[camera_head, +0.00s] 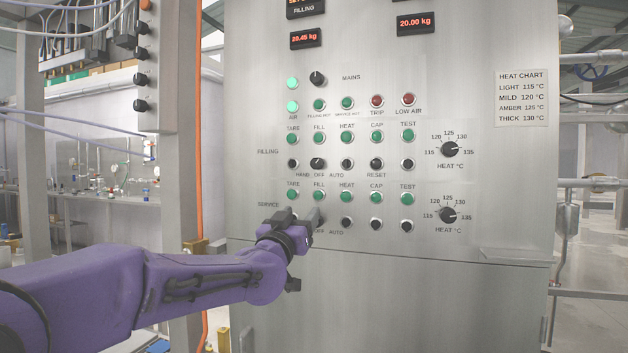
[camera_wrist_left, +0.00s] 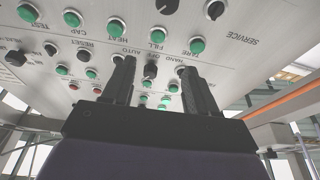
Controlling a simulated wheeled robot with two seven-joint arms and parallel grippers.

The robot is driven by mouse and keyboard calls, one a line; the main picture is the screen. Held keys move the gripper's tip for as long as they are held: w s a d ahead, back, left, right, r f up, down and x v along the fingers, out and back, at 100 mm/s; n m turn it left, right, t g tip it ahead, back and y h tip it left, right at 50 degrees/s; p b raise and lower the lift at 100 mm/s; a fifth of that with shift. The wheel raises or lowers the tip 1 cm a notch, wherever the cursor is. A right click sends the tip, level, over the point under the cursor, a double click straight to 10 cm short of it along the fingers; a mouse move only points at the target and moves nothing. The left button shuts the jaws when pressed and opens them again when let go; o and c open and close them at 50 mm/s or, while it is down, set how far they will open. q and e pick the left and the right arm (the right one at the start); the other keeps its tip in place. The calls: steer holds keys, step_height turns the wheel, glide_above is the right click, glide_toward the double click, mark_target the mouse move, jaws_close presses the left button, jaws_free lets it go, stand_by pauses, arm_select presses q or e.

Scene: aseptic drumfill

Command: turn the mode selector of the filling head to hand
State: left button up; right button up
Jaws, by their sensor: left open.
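The mode selector of the filling head (camera_head: 318,163) is a small black knob in the FILLING rows of the steel panel, above its HAND, OFF and AUTO labels. Its pointer is too small to read surely. It also shows in the left wrist view (camera_wrist_left: 150,71), where the panel appears upside down. My left gripper (camera_head: 302,213) is open, with its dark fingers in front of the SERVICE rows, below the filling selector. In the left wrist view its fingers (camera_wrist_left: 158,66) frame the selector, but I cannot tell how far off the panel they are. My right gripper is not in view.
Green push buttons surround the selector, with a black RESET knob (camera_head: 376,164) to its right. The service selector is mostly hidden by my gripper in the head view. Two heat dials (camera_head: 449,150) (camera_head: 448,214) are at the right. A narrow ledge (camera_head: 515,254) juts out below them.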

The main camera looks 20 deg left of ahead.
arm_select(q)
glide_toward(315, 165)
steer(key=shift+m+t, duration=0.3)
steer(key=shift+t, duration=0.1)
steer(key=p+x, duration=0.2)
steer(key=x, duration=0.1)
steer(key=p+x, duration=0.2)
steer(key=x, duration=0.2)
steer(key=shift+w+d+f, duration=0.1)
steer(key=shift+w, duration=0.3)
steer(key=shift+w+p, duration=0.4)
steer(key=shift+w, duration=0.05)
steer(key=shift+c, duration=0.3)
steer(key=c, duration=1)
